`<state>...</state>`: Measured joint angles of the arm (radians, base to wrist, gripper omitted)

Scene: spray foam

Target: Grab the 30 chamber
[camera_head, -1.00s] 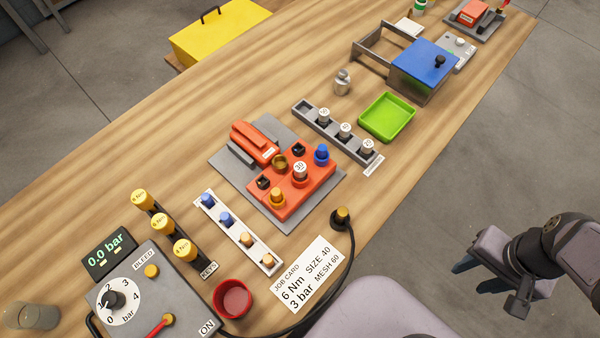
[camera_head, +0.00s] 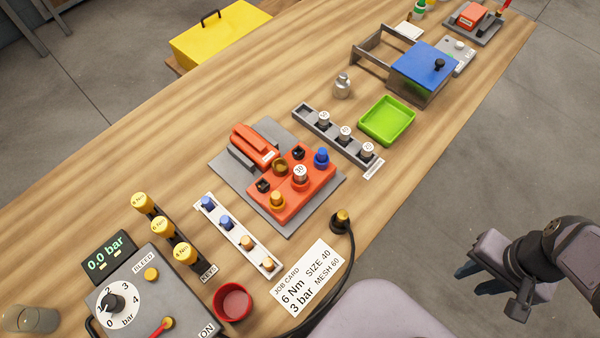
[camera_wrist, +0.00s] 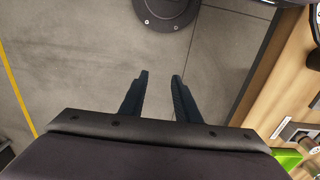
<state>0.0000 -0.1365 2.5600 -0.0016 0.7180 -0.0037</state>
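The chamber marked 30 (camera_head: 300,174) is a short cylinder with a white top. It stands upright in the orange block (camera_head: 318,185), between a blue-capped fitting (camera_head: 321,157) and an orange-yellow fitting (camera_head: 277,200). My gripper (camera_head: 468,281) is off the table's right edge, above the floor and well apart from the chamber. In the wrist view my gripper (camera_wrist: 160,78) shows two dark fingers spread with a gap and nothing between them.
A grey rack (camera_head: 333,134) with similar chambers stands behind the block, next to a green tray (camera_head: 387,120). A white rack (camera_head: 217,228) and a red cup (camera_head: 232,301) are in front. A black hose (camera_head: 352,250) curves along the table edge by the job card (camera_head: 312,277).

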